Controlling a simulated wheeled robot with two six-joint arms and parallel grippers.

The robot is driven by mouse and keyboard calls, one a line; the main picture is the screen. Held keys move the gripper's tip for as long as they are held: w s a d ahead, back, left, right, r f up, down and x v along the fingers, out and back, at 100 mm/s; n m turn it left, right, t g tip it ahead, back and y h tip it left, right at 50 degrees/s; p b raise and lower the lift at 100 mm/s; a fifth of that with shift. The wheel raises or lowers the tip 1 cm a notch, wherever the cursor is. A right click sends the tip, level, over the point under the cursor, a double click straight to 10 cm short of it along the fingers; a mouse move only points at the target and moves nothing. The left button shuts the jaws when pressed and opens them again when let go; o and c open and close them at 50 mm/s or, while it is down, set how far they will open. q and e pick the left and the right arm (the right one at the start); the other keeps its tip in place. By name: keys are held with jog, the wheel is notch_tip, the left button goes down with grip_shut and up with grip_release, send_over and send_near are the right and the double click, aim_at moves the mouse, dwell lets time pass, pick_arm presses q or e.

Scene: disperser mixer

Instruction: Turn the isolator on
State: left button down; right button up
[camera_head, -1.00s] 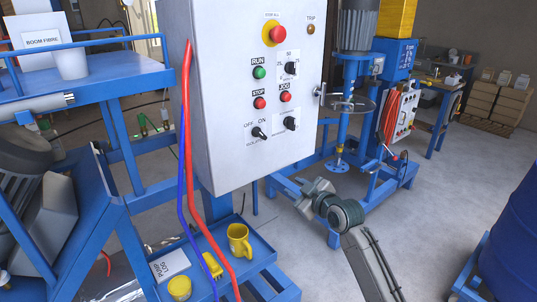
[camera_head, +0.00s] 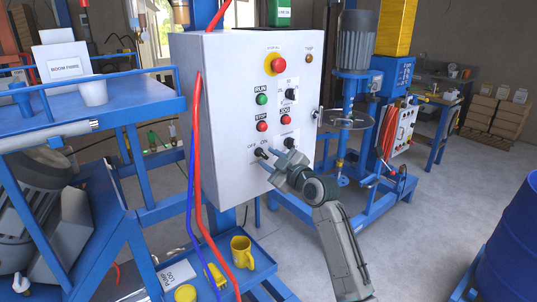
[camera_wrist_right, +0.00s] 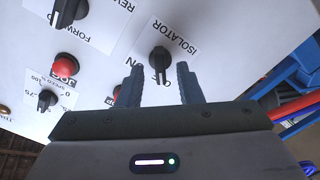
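The isolator is a small black rotary knob (camera_head: 261,153) low on the front of the white control box (camera_head: 222,120), with OFF and ON printed beside it. In the right wrist view the isolator knob (camera_wrist_right: 160,60) stands on its white label, just ahead of and between my fingertips. My right gripper (camera_head: 272,160) is at the panel, right by the knob. Its two fingers (camera_wrist_right: 159,82) are apart, one on each side of the knob's lower end; I cannot tell whether they touch it. My left gripper is out of view.
A red jog button (camera_wrist_right: 65,65) and other black knobs are close beside the gripper. Red and blue hoses (camera_head: 197,150) hang along the box's left edge. A blue tray (camera_head: 255,262) with a yellow mug (camera_head: 241,252) is below.

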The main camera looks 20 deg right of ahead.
jog(key=shift+w+a, duration=0.15)
jog(key=shift+w, duration=0.35)
grip_shut()
